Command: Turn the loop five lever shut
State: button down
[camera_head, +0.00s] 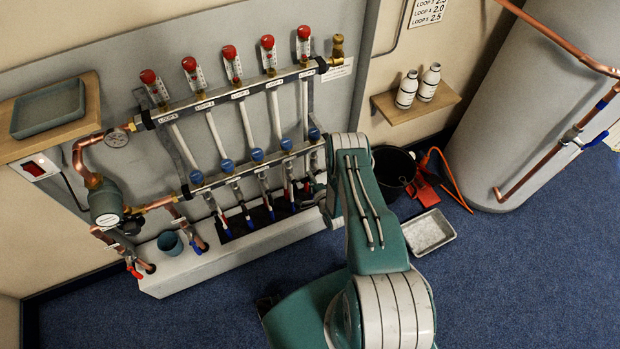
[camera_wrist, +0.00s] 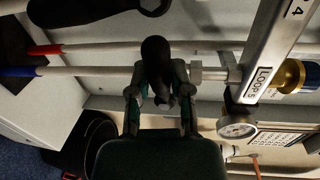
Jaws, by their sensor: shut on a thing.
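In the wrist view a black lever (camera_wrist: 155,52) sits at the pipe by the label LOOP 5 (camera_wrist: 259,85). It looks lined up across the pale pipe (camera_wrist: 100,71), not along it, though it is foreshortened. My gripper (camera_wrist: 160,94) is shut on the lower part of this lever, one finger on each side.
A neighbouring black lever (camera_wrist: 85,10) lies along its pipe close by. A gauge (camera_wrist: 237,125) sits near the bar. In the head view a black bucket (camera_head: 393,168), red tool (camera_head: 424,190) and grey tray (camera_head: 428,232) stand right of the manifold. Blue floor (camera_head: 540,270) is clear at front right.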

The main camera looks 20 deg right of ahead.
jog(key=shift+w+d+r, duration=0.2)
jog(key=shift+w+d, duration=0.05)
jog(key=c, duration=0.5)
grip_release()
jog(key=shift+f, duration=0.1)
jog(key=shift+c, duration=0.2)
jog(key=shift+s, duration=0.15)
jog(key=shift+s, duration=0.3)
jog(key=s+r, duration=0.1)
jog(key=s, duration=1)
jog(key=shift+d+r, duration=0.25)
jog(key=shift+s, duration=0.15)
